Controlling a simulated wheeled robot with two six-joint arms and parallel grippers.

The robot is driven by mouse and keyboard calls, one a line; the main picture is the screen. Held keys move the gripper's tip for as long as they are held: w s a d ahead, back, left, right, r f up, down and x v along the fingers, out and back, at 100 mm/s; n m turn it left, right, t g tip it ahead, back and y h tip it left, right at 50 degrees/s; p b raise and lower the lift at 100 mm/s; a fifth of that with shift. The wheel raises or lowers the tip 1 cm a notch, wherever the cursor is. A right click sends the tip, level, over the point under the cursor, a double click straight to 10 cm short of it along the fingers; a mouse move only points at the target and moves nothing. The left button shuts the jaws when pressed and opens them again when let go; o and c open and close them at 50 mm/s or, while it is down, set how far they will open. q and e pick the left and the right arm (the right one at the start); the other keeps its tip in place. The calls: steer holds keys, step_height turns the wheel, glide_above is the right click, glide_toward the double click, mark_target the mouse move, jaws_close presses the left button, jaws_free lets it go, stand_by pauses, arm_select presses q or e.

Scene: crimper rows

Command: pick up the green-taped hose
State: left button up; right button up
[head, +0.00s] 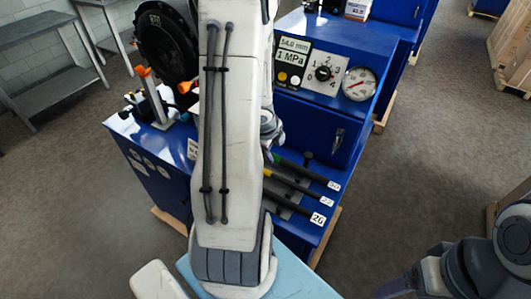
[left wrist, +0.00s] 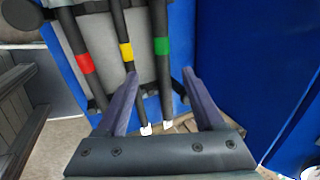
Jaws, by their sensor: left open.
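The green-taped hose (left wrist: 161,75) is a black hose with a green band. In the left wrist view it lies between the two fingers of my open left gripper (left wrist: 160,72), and I cannot tell whether they touch it. The yellow-taped hose (left wrist: 129,75) lies close beside it, near the left finger, and the red-taped hose (left wrist: 84,60) lies further left. In the head view the green-taped hose (head: 312,173) is the farthest of three on a shelf of the blue machine.
The blue machine (head: 345,148) has a pressure gauge (head: 359,84) and a dial above the hoses. In the left wrist view a blue wall (left wrist: 240,60) stands right of the green-taped hose. Grey floor (head: 420,150) is open to the right.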

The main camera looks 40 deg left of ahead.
mark_target(282, 159)
arm_select(q)
steer(key=b+x, duration=0.2)
steer(key=x, duration=0.1)
steer(key=b+x, duration=0.2)
steer(key=x, duration=0.1)
steer(key=b+x, duration=0.2)
steer(key=x, duration=0.2)
steer(key=shift+w+d, duration=0.2)
steer(key=shift+w, duration=0.1)
steer(key=shift+r, duration=0.1)
jaws_close()
stand_by(0.9)
